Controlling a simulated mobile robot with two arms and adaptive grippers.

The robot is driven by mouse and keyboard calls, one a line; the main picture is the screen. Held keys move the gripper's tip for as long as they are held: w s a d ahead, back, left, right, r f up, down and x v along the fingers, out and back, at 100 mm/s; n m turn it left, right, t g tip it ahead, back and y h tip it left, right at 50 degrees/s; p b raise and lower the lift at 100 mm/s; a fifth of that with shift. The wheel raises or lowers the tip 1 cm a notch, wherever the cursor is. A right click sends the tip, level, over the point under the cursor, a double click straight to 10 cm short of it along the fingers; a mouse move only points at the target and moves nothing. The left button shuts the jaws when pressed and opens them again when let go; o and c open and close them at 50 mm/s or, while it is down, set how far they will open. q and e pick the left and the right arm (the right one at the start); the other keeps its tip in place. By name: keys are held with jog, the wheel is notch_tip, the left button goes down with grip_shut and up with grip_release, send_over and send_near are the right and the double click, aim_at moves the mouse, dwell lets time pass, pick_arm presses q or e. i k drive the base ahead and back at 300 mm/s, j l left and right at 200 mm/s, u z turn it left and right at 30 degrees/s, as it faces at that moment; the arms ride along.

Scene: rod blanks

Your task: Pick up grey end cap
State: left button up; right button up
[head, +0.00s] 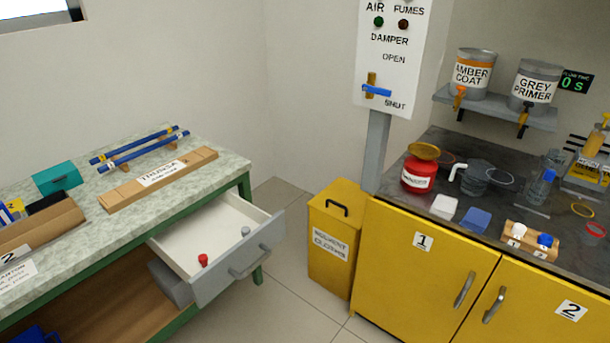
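A small grey end cap (246,231) lies in the open white drawer (190,236) under the left workbench, near the drawer's front right corner. A small red end cap (203,260) is in the same drawer, nearer its front left. The drawer's grey front with a bar handle (249,265) faces right and towards me. Neither of my grippers shows in the head view.
The left bench top (225,174) holds a long wooden block, blue rods on rests and a teal box (56,178). A yellow bin (335,238) stands between the bench and the yellow cabinet (423,265). Open floor (285,262) lies between drawer and bin.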

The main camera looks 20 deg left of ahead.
aim_at(245, 231)
jog(key=u, duration=1.1)
